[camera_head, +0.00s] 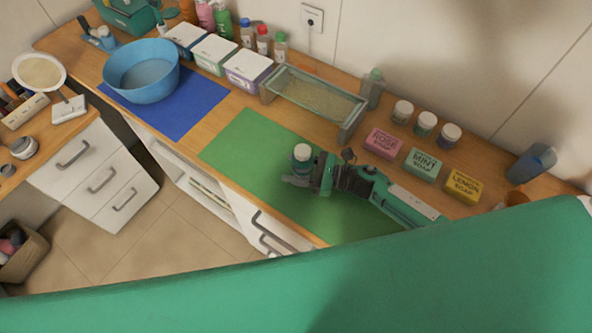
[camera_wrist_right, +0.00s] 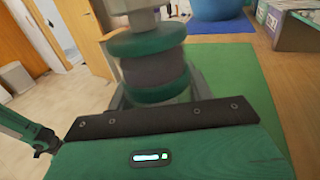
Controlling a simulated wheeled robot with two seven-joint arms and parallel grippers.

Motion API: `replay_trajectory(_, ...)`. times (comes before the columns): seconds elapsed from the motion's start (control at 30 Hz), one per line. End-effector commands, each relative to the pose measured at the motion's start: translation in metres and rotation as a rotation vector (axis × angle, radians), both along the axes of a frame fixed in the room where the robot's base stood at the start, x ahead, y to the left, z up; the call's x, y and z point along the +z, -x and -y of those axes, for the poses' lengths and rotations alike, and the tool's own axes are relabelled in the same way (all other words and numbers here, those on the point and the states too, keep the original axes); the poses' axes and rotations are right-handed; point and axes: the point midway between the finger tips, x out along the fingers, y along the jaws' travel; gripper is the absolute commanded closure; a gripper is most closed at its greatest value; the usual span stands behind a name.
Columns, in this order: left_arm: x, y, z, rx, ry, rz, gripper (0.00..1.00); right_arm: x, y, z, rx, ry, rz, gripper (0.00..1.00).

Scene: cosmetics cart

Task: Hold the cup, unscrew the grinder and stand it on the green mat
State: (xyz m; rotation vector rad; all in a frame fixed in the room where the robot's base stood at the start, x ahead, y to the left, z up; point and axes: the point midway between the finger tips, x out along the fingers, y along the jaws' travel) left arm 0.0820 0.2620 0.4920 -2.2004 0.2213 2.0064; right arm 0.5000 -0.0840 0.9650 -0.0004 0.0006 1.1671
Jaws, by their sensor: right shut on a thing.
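My right gripper (camera_head: 300,176) is over the green mat (camera_head: 246,141). It is shut around a small upright piece with a pale upper part, which I take for the grinder (camera_head: 302,153). In the right wrist view the grinder (camera_wrist_right: 152,68) shows green bands above and below a dark grey band, with a pale part at the top cut off by the frame. The gripper's fingers lie partly behind it. Whether its base touches the mat is hidden. I cannot make out a separate cup. My left gripper is not seen clearly in either view.
A glass-sided tray (camera_head: 313,95), several jars and pink, mint and yellow soap boxes (camera_head: 463,187) line the back. The green mat's left part is clear.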

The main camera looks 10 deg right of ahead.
Motion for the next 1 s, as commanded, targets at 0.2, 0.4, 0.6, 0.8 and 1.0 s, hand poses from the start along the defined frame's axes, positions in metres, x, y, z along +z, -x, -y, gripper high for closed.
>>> replay_trajectory(0.2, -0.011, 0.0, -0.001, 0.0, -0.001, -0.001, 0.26, 0.039, 0.0, 0.0, 0.003, 0.0, 0.009, 0.76)
replay_trajectory(0.4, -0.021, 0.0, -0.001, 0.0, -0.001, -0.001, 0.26, 0.087, 0.0, 0.0, 0.003, 0.001, 0.009, 0.76)
replay_trajectory(0.6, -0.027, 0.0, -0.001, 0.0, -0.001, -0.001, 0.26, 0.137, 0.0, 0.0, 0.003, 0.002, 0.009, 0.76)
replay_trajectory(0.8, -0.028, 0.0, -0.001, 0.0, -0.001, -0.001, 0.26, 0.168, 0.0, 0.0, 0.001, 0.001, 0.005, 0.76)
replay_trajectory(1.0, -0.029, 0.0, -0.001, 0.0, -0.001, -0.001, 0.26, 0.181, 0.0, 0.0, 0.0, 0.0, 0.003, 0.76)
